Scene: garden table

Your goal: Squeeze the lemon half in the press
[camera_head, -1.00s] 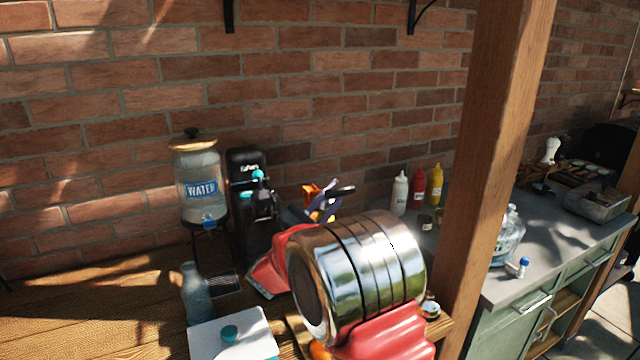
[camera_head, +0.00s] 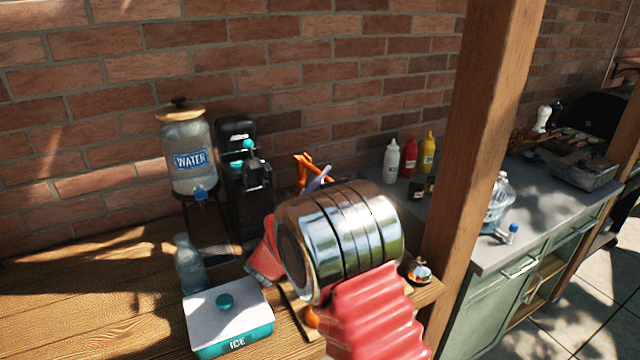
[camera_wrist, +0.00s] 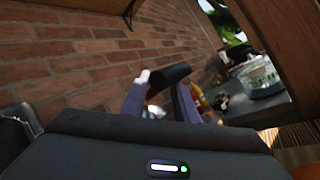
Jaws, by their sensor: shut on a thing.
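My gripper (camera_wrist: 160,100) shows two pale purple fingers in the wrist view, shut on a black cylindrical handle (camera_wrist: 169,76). I take this as the press lever's grip. In the head view my gripper (camera_head: 320,180) is mostly hidden behind my arm, with one purple finger showing. A thin orange part (camera_head: 303,168) sticks up beside it; I cannot tell whether it belongs to the press. The press body and the lemon half are not visible, and my arm covers that part of the table.
A water dispenser (camera_head: 190,155), a black machine (camera_head: 240,190), a glass bottle (camera_head: 190,265) and an ice box (camera_head: 228,318) stand left. A wooden board (camera_head: 293,302) lies under my arm. Sauce bottles (camera_head: 409,158) stand behind; a wooden post (camera_head: 480,150) rises right.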

